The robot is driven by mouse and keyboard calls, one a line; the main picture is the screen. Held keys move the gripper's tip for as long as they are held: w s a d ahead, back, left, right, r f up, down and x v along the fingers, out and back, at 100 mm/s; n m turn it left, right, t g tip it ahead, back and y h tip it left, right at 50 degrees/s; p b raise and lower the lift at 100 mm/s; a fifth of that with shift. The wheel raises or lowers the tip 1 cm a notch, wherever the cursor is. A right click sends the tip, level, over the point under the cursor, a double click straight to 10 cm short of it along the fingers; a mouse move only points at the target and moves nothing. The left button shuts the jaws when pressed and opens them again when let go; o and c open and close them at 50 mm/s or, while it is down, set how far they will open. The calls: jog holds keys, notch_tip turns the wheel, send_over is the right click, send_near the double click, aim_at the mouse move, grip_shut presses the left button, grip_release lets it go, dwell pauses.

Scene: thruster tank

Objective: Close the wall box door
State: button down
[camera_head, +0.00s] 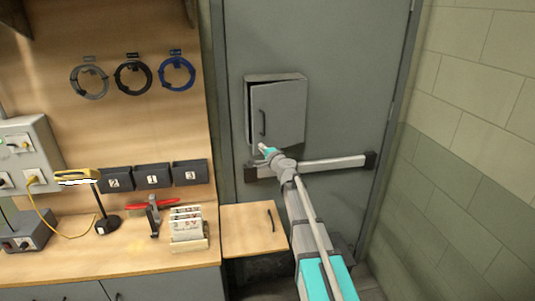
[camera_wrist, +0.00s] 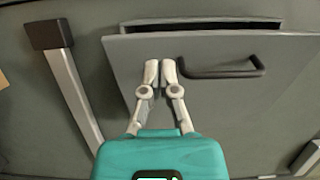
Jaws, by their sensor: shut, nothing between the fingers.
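The grey wall box (camera_head: 262,78) is mounted on a large grey door panel. Its own door (camera_head: 285,112) has a dark bar handle (camera_head: 263,123) near its left edge. A dark gap shows along that edge, so the door looks slightly ajar. In the wrist view the box door (camera_wrist: 215,105) fills the middle, with the handle (camera_wrist: 222,70) and the dark gap (camera_wrist: 205,26) above it. My gripper (camera_head: 264,149) is at the door's lower left; its shut, empty fingertips (camera_wrist: 160,68) lie beside the handle. Contact with the door cannot be told.
A push bar (camera_head: 330,167) crosses the large door just below the box, close to my gripper. A wooden workbench (camera_head: 110,258) with bins and tools stands at left, and a small wooden cabinet (camera_head: 245,232) adjoins it. A block wall (camera_head: 470,100) bounds the right.

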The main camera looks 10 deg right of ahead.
aim_at(254, 140)
jog(key=shift+x, duration=2.45)
jog(key=shift+d, duration=0.1)
